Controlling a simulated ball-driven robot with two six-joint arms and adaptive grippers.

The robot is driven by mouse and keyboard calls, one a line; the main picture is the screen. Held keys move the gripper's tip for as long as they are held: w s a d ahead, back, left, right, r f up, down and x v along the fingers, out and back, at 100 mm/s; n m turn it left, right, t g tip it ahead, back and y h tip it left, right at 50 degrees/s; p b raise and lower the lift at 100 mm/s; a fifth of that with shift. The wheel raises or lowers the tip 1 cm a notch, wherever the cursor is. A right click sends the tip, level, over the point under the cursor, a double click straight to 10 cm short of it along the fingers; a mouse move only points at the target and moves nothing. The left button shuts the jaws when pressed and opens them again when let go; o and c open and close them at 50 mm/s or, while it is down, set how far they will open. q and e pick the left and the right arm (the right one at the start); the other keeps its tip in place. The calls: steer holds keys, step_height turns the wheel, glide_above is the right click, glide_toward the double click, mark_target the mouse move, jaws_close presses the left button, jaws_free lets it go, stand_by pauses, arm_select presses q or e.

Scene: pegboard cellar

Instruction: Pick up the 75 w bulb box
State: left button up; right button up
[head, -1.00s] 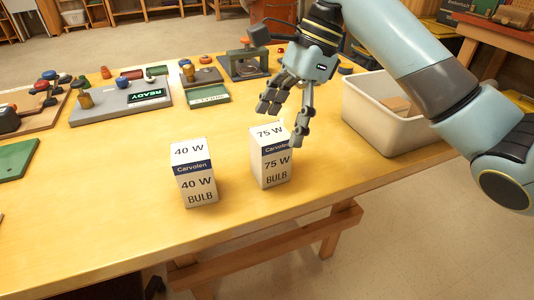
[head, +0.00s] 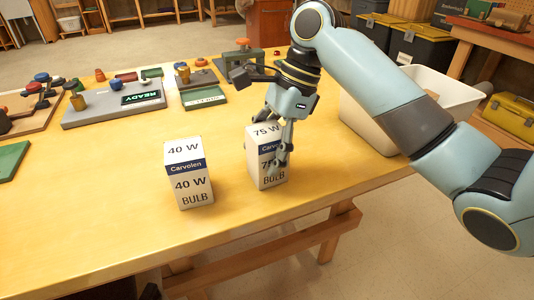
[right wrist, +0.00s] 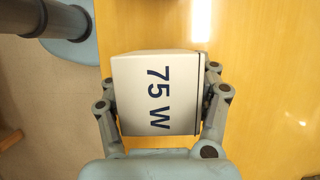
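The 75 w bulb box (head: 265,171) is white with a blue band and stands upright on the wooden table. My right gripper (head: 268,152) is lowered over it from above, one finger in front of the box and the other mostly hidden behind it. In the right wrist view, the box top (right wrist: 158,95) lies between the two fingers of my right gripper (right wrist: 160,88), which are very close to opposite sides. I cannot tell whether both press on it. The box appears to rest on the table. My left gripper is not in view.
A similar 40 w bulb box (head: 188,188) stands to the left, with a gap between. A white bin (head: 372,122) is behind to the right. The table's front edge is close to both boxes.

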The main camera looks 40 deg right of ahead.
steer(key=c, duration=0.7)
